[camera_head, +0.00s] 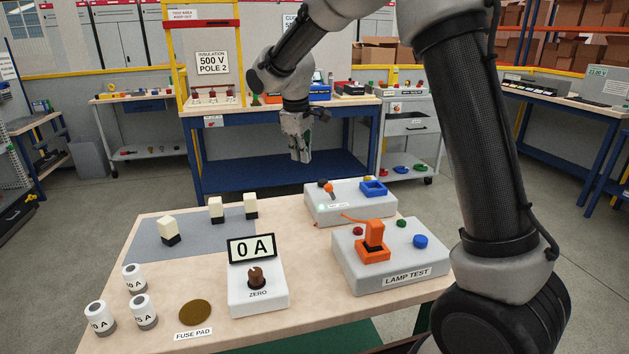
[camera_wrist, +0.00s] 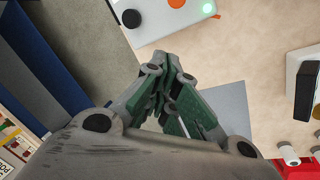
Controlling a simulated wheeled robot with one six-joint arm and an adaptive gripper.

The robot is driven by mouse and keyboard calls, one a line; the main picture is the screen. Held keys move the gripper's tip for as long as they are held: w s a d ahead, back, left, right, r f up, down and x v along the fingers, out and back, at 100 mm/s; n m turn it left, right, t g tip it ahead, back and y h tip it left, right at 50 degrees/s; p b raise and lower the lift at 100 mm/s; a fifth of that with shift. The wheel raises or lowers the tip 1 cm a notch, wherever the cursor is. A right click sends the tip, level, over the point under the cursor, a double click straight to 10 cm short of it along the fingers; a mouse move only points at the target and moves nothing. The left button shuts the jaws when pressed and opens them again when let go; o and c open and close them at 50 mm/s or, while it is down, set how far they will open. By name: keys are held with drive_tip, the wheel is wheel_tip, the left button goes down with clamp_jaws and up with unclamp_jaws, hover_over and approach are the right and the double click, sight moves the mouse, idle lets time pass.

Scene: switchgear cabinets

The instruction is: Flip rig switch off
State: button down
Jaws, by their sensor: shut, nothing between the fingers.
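A light grey box (camera_head: 350,209) at the back of the near table carries a small lever with an orange tip (camera_head: 328,188), a dark knob (camera_head: 321,183), a glowing green lamp (camera_head: 321,208) and a blue square frame (camera_head: 373,188). Its label is too small to read, so I cannot confirm it is the rig switch. My gripper (camera_head: 301,160) is shut and empty, above and behind this box, pointing down. In the wrist view the fingers (camera_wrist: 165,62) meet, and the box (camera_wrist: 160,32) shows at the top with an orange part (camera_wrist: 178,3) and the lit green lamp (camera_wrist: 208,8).
The LAMP TEST box (camera_head: 390,266) with an orange switch (camera_head: 374,238) stands at right front. The ZERO box (camera_head: 258,295) with a 0 A display stands in front. Pale blocks stand on a grey mat (camera_head: 185,237); white cylinders (camera_head: 133,278) stand at left. A blue bench (camera_head: 250,150) is behind.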

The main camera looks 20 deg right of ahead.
sight(331, 192)
drive_tip(key=shift+f, duration=0.1)
drive_tip(key=d+f, duration=0.1)
drive_tip(key=f, duration=0.2)
drive_tip(key=d+f, duration=0.1)
drive_tip(key=f, duration=0.1)
drive_tip(key=d+f, duration=0.1)
drive_tip(key=f, duration=0.2)
drive_tip(key=shift+d+f, duration=0.25)
drive_tip(key=shift+f, duration=0.1)
drive_tip(key=shift+s+d+r, duration=0.1)
drive_tip(key=shift+s+d, duration=0.1)
drive_tip(key=shift+s, duration=0.05)
drive_tip(key=shift+d+r+y, duration=0.4)
drive_tip(key=shift+d+y, duration=0.15)
drive_tip(key=shift+y, duration=0.25)
drive_tip(key=shift+d+r+m+y, duration=0.25)
drive_tip(key=shift+d+y, duration=0.2)
drive_tip(key=shift+y, duration=0.25)
drive_tip(key=shift+d+r, duration=0.15)
drive_tip(key=shift+d, duration=0.4)
drive_tip(key=shift+d+r, duration=0.15)
drive_tip(key=shift+d, duration=0.35)
drive_tip(key=shift+a, duration=0.1)
drive_tip(key=shift+r, duration=0.1)
